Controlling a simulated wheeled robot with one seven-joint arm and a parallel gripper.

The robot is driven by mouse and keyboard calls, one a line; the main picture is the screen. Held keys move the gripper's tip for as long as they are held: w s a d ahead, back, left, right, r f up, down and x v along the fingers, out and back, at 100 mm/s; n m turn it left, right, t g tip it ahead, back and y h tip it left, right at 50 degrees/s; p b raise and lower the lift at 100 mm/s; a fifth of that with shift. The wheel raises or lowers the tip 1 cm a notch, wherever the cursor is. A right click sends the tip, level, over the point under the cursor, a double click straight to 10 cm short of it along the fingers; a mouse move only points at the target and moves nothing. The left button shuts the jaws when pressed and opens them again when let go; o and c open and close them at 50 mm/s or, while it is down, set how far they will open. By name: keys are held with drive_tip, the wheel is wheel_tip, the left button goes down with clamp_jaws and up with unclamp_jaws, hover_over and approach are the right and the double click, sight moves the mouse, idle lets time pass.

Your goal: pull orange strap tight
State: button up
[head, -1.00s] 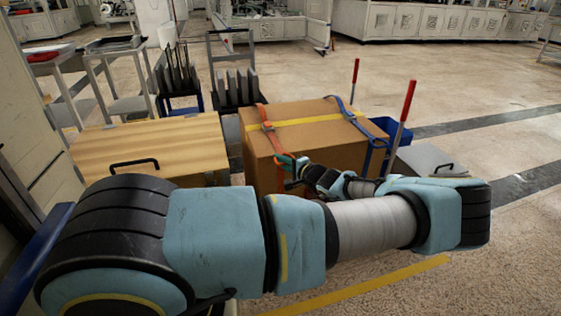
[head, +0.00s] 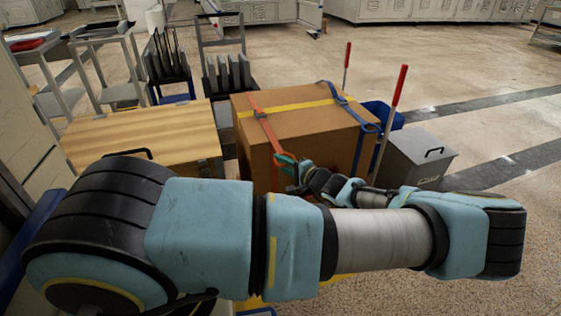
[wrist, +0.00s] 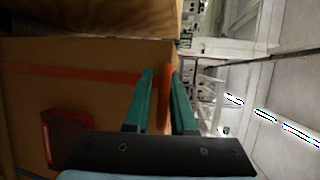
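The large brown cardboard box (head: 300,125) stands in the middle of the head view. The orange strap (head: 270,132) runs over the left part of its top, through a small buckle (head: 261,115) near the front edge, and slants down to my gripper (head: 287,161). In the wrist view my gripper (wrist: 163,75) has its two teal fingers close together, with a length of orange strap (wrist: 164,98) between them. An orange band (wrist: 80,73) crosses the box face there. The strap's lower part is partly hidden by my arm in the head view.
A blue strap (head: 345,101) and yellow tape (head: 300,105) also cross the box. Red-tipped posts (head: 390,120) stand at its right, near a grey lidded bin (head: 420,158). A wooden-topped crate (head: 150,135) is at left. Open floor lies to the right.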

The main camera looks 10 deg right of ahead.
drive_tip(key=shift+o, duration=0.8)
drive_tip(key=shift+a+r, duration=0.15)
drive_tip(key=shift+a, duration=0.05)
drive_tip(key=shift+d, duration=0.1)
drive_tip(key=b+v, duration=0.1)
drive_tip(key=v, duration=0.9)
drive_tip(key=shift+s+d, duration=0.2)
drive_tip(key=shift+s, duration=0.15)
